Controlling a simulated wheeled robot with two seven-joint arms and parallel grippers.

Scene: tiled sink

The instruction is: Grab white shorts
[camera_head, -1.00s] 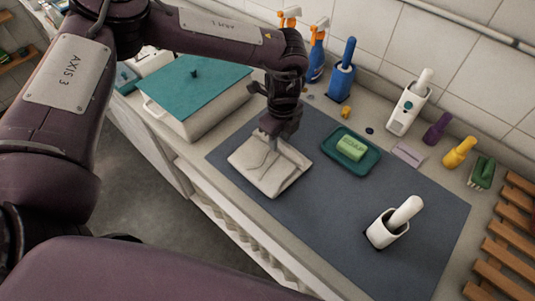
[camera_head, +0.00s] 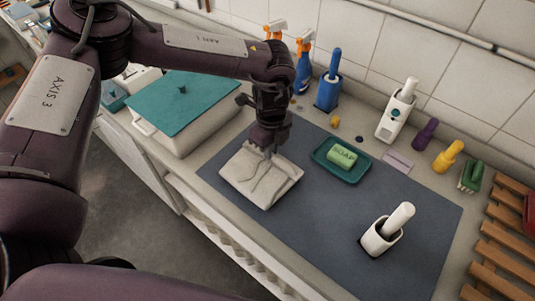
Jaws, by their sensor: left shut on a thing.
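The white shorts (camera_head: 258,178) are a folded, flat off-white bundle at the left end of the dark grey mat (camera_head: 330,222) on the counter. My left gripper (camera_head: 268,153) comes down from above and is shut on the back edge of the shorts. Its fingertips are partly hidden by the gripper body and the cloth. I cannot tell whether the shorts are fully clear of the mat. My right gripper is not in view.
A green soap (camera_head: 342,156) lies in a teal dish (camera_head: 344,176) right of the shorts. A white brush holder (camera_head: 381,238) stands at the mat's right. A teal-lidded box (camera_head: 180,103) stands left. Bottles line the tiled wall. A wooden rack (camera_head: 500,243) is at far right.

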